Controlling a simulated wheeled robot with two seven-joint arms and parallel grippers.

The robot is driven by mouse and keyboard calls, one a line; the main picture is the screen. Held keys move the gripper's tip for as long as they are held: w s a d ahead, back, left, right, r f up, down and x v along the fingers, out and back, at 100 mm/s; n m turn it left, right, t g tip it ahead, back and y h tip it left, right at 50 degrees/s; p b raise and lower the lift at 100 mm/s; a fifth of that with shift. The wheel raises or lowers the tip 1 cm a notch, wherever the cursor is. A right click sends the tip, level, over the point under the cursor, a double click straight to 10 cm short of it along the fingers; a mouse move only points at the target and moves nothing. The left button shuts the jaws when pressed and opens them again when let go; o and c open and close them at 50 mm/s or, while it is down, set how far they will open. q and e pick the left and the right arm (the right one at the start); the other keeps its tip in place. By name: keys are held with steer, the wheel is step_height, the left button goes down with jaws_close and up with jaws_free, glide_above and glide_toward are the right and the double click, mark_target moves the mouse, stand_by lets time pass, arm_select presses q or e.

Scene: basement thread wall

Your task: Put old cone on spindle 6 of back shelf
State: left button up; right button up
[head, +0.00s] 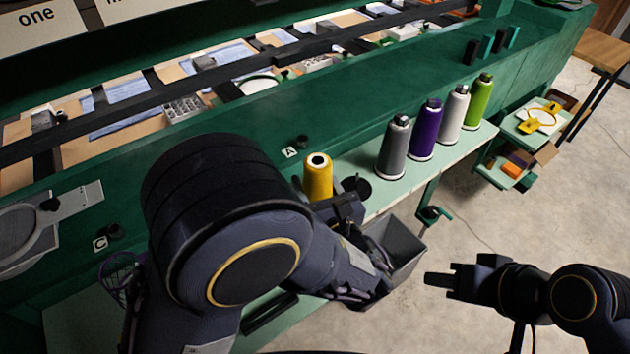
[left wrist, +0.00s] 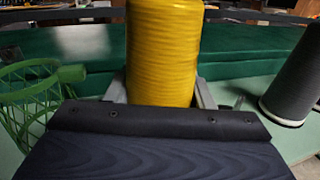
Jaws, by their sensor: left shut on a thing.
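A yellow cone of thread (head: 318,177) stands upright at the left end of the row of cones in the head view. In the left wrist view the yellow cone (left wrist: 162,50) fills the middle, with a pale finger on each side of it. My left gripper (left wrist: 160,95) is shut on its lower part; in the head view my own arm hides most of this grip. Just right of the cone is a small black round piece (head: 357,187). My right gripper (head: 438,282) is over the floor, apart from any cone; its jaw gap is unclear. No spindle numbers are readable.
Grey (head: 393,148), purple (head: 425,130), white (head: 453,115) and lime green (head: 480,101) cones stand along the pale green shelf (head: 374,209). A grey bin (head: 408,250) is below its front edge. A green wire basket (left wrist: 28,98) is left of my left gripper.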

arm_select(q)
steer(key=shift+s, duration=0.1)
steer(key=shift+f, duration=0.1)
stand_by(0.5)
steer(key=shift+f, duration=0.15)
steer(key=o, duration=1.1)
